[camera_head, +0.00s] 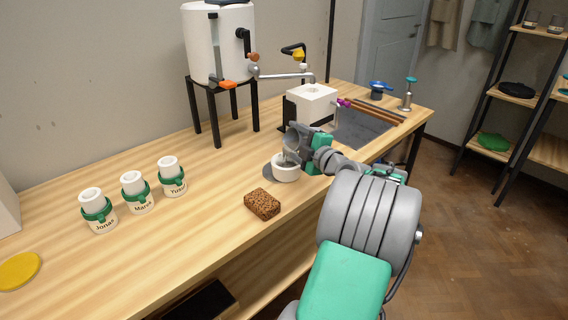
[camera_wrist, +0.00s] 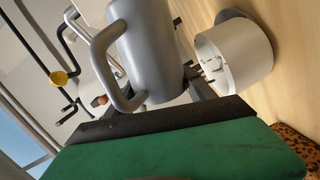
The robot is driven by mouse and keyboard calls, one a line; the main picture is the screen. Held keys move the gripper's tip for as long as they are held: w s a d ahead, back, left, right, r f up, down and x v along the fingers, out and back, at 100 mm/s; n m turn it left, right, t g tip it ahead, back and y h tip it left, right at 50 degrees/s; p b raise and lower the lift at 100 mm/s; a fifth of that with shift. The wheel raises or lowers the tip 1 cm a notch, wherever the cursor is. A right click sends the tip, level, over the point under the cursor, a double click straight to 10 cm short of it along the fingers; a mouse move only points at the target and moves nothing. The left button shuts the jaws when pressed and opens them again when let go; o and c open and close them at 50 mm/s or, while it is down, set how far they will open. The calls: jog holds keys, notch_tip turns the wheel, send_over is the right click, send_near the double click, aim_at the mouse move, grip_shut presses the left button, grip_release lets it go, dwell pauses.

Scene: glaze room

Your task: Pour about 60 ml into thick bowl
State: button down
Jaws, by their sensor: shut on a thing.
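My gripper (camera_head: 308,148) is shut on a grey metal jug (camera_head: 294,139). In the wrist view the jug (camera_wrist: 150,45) fills the middle, with its looped handle (camera_wrist: 104,68) on the left. The jug looks tilted, just above and behind the thick white bowl (camera_head: 286,173). The bowl stands upright on the wooden bench, by a dark grey disc (camera_head: 268,171). In the wrist view the bowl (camera_wrist: 250,62) is to the right of the jug. Small dark spots show by the bowl's near side there. I cannot make out any stream or the liquid level.
A brown speckled sponge-like block (camera_head: 262,204) lies in front of the bowl. Several white cups with green name bands, such as this one (camera_head: 171,178), stand left. A white tank (camera_head: 220,45) on a black stand and a white block (camera_head: 312,104) are behind. The bench between cups and bowl is clear.

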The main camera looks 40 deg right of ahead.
jog(key=shift+r+p, duration=0.3)
jog(key=shift+p, duration=0.45)
jog(key=shift+d+r+m+p, duration=0.1)
jog(key=shift+m+p, duration=0.3)
jog(key=shift+p, duration=0.55)
jog(key=f+b, duration=0.1)
jog(key=m+b, duration=0.1)
jog(key=shift+d+f+b, duration=0.25)
jog(key=shift+f+b, duration=0.1)
jog(key=shift+s+d+r+m, duration=0.1)
jog(key=shift+r+m, duration=0.4)
jog(key=shift+r, duration=0.1)
jog(key=shift+d+r+m, duration=0.2)
jog(key=shift+r+m, duration=0.1)
jog(key=shift+m, duration=0.6)
